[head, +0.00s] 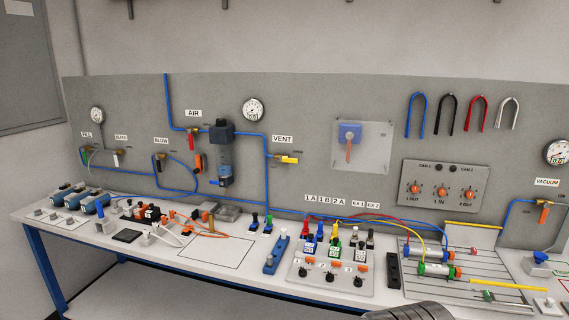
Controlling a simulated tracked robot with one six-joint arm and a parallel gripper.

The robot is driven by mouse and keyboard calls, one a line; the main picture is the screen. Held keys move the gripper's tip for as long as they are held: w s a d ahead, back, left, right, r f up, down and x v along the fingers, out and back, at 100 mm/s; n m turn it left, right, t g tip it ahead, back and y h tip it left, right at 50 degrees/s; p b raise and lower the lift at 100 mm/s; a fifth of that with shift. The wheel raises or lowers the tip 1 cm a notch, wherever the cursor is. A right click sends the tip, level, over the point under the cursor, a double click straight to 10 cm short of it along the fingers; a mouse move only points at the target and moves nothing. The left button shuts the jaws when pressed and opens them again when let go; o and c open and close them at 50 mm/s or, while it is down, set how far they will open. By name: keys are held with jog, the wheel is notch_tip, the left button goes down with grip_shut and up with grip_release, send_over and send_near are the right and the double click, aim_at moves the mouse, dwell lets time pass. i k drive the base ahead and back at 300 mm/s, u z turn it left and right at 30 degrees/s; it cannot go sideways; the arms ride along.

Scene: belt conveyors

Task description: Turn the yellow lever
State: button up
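The yellow lever (289,160) sits on the brass vent valve on the grey back panel (320,110), just below the VENT label (282,139). It points to the right and lies about level. A blue hose joins the valve from the left. My gripper is not in view. A rounded grey part at the bottom edge, right of centre, looks like a piece of my arm, well below and apart from the lever. Nothing covers the lever.
The AIR valve with a red lever (191,141) and a filter unit (223,150) are left of the lever. A clear cover with a blue box and red handle (349,145) is to its right. The workbench (190,258) below carries several fittings, hoses and cylinders.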

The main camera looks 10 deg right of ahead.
aim_at(279, 159)
jog(key=u, duration=0.65)
jog(key=i, duration=0.6)
jog(key=u, duration=0.7)
